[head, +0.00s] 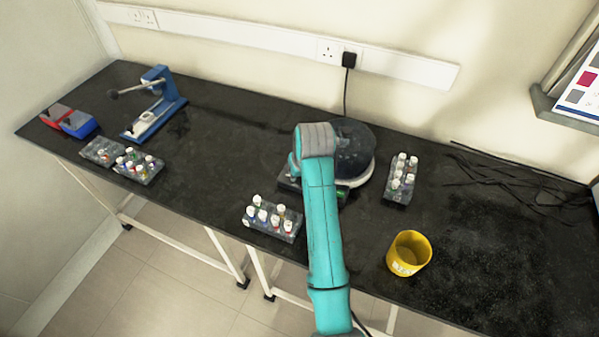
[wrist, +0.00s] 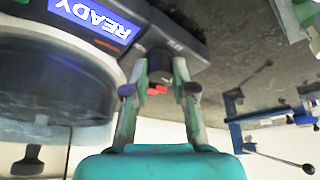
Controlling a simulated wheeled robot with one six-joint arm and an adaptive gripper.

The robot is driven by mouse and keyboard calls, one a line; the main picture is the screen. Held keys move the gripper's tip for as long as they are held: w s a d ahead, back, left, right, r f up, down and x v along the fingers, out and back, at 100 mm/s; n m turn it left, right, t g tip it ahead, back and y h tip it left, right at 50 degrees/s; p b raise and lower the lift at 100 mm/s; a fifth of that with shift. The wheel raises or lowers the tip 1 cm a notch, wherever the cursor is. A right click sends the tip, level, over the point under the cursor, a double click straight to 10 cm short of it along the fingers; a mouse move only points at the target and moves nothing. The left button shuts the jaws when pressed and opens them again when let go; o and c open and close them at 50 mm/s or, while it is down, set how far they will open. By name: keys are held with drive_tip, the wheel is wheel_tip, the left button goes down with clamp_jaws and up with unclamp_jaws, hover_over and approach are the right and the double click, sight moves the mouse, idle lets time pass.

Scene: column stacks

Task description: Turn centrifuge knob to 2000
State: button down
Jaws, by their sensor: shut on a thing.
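The centrifuge, with a dark round lid (head: 355,147) and a pale body, stands on the black bench in the head view, partly hidden by my arm. In the wrist view its lit screen (wrist: 95,16) reads READY, upside down. The dark centrifuge knob (wrist: 158,66) sits beside the screen on the front panel, with a small red mark near it. My gripper (wrist: 160,72) is shut on the knob, one fingertip on each side. The dial numbers cannot be read. In the head view my arm hides the gripper and knob.
A vial rack (head: 273,219) stands left of my arm, another (head: 401,180) right of the centrifuge. A yellow cup (head: 408,254) is near the front edge. A blue press (head: 155,104) and more racks are at the far left. Black cables (head: 500,175) lie at the right.

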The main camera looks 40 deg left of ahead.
drive_tip(key=shift+n, duration=0.4)
drive_tip(key=c, duration=0.9)
unclamp_jaws()
drive_tip(key=shift+c, duration=0.2)
drive_tip(key=shift+r, duration=0.1)
drive_tip(key=v, duration=1.1)
drive_tip(key=shift+d+r, duration=0.2)
drive_tip(key=shift+r, duration=0.15)
drive_tip(key=shift+s, duration=0.1)
